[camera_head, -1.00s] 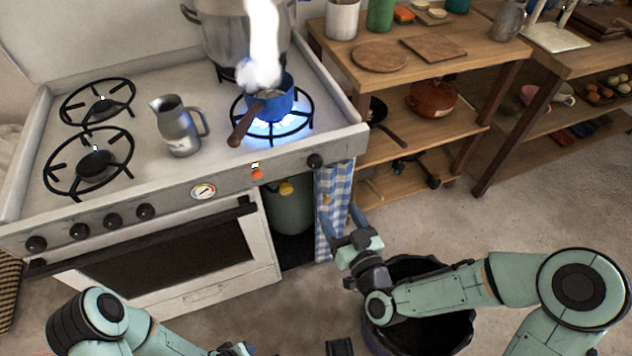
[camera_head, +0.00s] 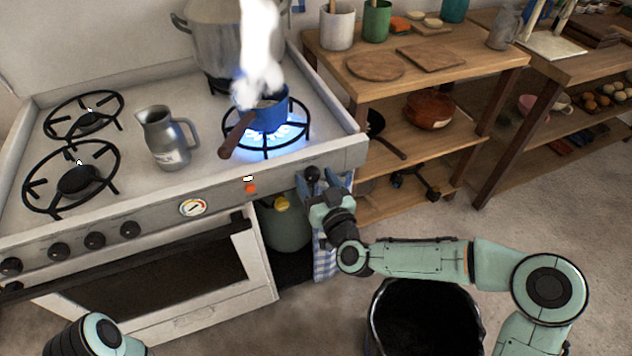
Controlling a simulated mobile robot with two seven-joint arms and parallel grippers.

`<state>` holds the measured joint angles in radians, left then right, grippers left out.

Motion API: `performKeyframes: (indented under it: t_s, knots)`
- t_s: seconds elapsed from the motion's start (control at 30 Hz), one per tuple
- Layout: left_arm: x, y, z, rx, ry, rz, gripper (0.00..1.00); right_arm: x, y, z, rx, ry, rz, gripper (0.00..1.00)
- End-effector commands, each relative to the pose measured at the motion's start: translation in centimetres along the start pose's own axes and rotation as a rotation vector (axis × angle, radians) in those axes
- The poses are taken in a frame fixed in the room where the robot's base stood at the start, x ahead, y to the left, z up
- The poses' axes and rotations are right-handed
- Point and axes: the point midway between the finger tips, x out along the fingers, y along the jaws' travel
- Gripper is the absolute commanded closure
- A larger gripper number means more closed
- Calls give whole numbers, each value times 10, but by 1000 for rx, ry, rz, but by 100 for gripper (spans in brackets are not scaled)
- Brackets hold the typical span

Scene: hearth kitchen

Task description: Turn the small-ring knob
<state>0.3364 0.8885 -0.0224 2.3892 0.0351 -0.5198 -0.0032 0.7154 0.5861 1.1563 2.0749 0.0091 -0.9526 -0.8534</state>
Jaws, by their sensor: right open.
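A black knob (camera_head: 313,174) sits alone at the right end of the stove's front panel, below the lit ring (camera_head: 296,140). A small blue pan (camera_head: 270,113) with a brown handle stands on the lit ring and steams. Several other black knobs (camera_head: 95,241) line the left of the panel. My left gripper is out of view.
A grey metal jug (camera_head: 164,142) stands left of the blue pan, and a big pot (camera_head: 222,42) behind it. A wooden shelf unit (camera_head: 455,62) stands right of the stove. A black bin (camera_head: 425,315) stands below my right arm.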

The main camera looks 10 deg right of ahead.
Motion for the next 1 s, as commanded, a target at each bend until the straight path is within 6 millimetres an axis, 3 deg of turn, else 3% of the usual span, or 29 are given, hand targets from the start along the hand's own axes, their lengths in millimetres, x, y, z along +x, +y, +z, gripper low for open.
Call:
performKeyframes:
  t_s: [0.23,0.27,0.4,0.43,0.73,1.0]
  knots:
    - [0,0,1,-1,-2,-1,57,1,0,0,0,-1,-1,33]
    - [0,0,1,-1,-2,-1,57,1,0,0,0,-1,0,40]
    - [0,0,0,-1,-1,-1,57,1,0,0,0,-1,0,86]
    - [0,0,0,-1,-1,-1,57,0,0,0,0,-1,0,90]
    - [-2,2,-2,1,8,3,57,0,0,0,25,-1,-1,89]
    - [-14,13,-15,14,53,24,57,0,-1,-1,168,-2,-1,89]
